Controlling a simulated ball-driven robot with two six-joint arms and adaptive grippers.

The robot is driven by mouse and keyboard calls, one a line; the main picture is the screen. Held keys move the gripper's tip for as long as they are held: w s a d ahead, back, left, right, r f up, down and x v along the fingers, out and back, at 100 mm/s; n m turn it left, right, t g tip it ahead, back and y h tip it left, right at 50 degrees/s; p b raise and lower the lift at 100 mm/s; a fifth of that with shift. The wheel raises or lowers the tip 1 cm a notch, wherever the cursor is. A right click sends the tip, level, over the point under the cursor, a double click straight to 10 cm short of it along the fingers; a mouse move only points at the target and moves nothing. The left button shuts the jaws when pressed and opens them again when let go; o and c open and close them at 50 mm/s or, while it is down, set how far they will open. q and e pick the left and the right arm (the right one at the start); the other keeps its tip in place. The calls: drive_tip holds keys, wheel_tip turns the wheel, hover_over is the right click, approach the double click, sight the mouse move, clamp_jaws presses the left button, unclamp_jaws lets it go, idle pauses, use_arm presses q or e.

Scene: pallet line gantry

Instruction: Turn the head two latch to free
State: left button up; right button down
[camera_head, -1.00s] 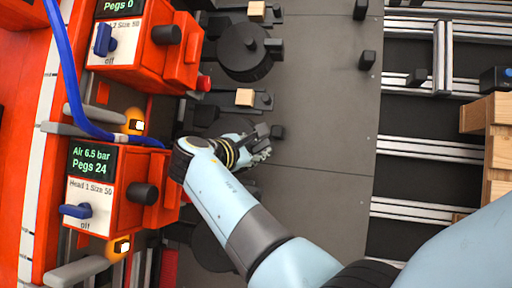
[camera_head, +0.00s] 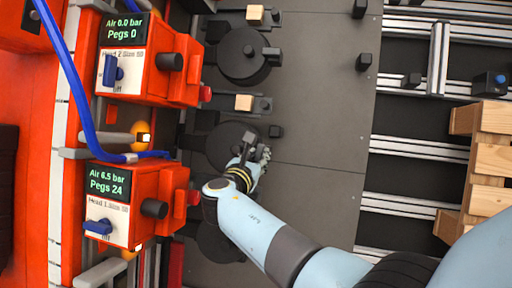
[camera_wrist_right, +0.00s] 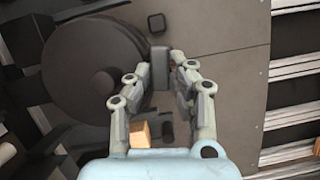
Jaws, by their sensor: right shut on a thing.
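My right gripper (camera_head: 262,155) reaches in from the lower right over a round dark disc (camera_head: 226,140). In the right wrist view its fingers (camera_wrist_right: 180,85) are shut on a dark upright tab (camera_wrist_right: 160,68) beside the disc's rim; no label shows on this tab. The disc (camera_wrist_right: 85,75) also shows in the wrist view. The gripper hides part of the disc in the head view. The head two box (camera_head: 140,65) is orange, with a screen reading Air 0.0 bar, Pegs 0, and an upright blue handle (camera_head: 112,72). My left gripper is out of view.
The head one box (camera_head: 135,205) reads Air 6.5 bar, Pegs 24. Another dark disc (camera_head: 243,55) with a knob lies farther up. Small wooden blocks (camera_head: 243,102) sit on dark holders. A wooden pallet (camera_head: 490,165) stands at right. The grey plate (camera_head: 325,120) has bare room.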

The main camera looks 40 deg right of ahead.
drive_tip(key=shift+s+n+t+p, duration=0.1)
drive_tip(key=shift+n+t+p, duration=0.3)
drive_tip(key=shift+n+p, duration=0.55)
drive_tip(key=shift+n+y, duration=0.3)
drive_tip(key=shift+n, duration=0.15)
drive_tip(key=c, duration=1.2)
unclamp_jaws()
wheel_tip(320, 180, up, 10)
